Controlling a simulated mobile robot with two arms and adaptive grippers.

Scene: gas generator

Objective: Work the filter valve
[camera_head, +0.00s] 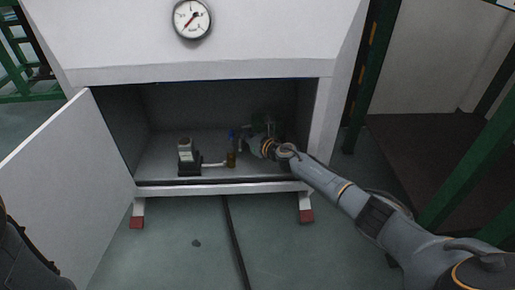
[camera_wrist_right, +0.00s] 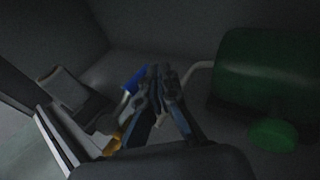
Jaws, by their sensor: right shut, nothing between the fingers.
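The filter valve stands inside the open cabinet, with a blue part (camera_head: 232,134) above a brown-amber body (camera_head: 231,159). In the right wrist view the blue part (camera_wrist_right: 132,80) shows just left of my fingertips, and an orange-yellow part (camera_wrist_right: 112,146) shows below. My right gripper (camera_head: 247,142) reaches into the cabinet from the right, beside the valve. In the right wrist view its fingers (camera_wrist_right: 160,72) are together and empty. They look very close to the blue part; I cannot tell if they touch it. My left gripper is out of view.
A grey-black device (camera_head: 186,157) stands left of the valve, joined toward it by a pale pipe (camera_head: 213,164). A green tank (camera_wrist_right: 265,65) is right of my fingers. The cabinet door (camera_head: 75,180) hangs open at left. A gauge (camera_head: 191,19) is above.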

